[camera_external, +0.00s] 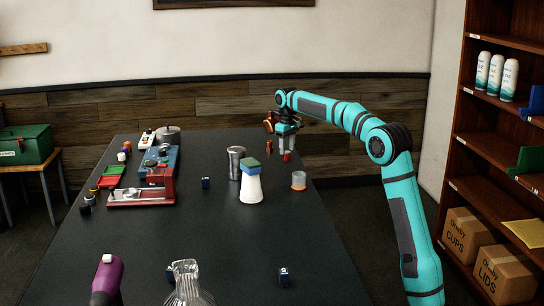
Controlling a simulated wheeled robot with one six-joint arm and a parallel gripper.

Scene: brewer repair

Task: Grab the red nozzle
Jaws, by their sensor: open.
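A small red piece (287,156), which looks like the red nozzle, shows near the far right edge of the dark table. My gripper (279,145) is open and hangs from the end of the teal arm, close above and beside the red piece. The gripper is small in this view, so I cannot tell whether its fingers touch the red piece or stand on both sides of it. Part of the area around the red piece is hidden by the gripper.
A red machine (155,188) is at left. A glass vessel (188,285) and purple-handled object (107,280) are in front.

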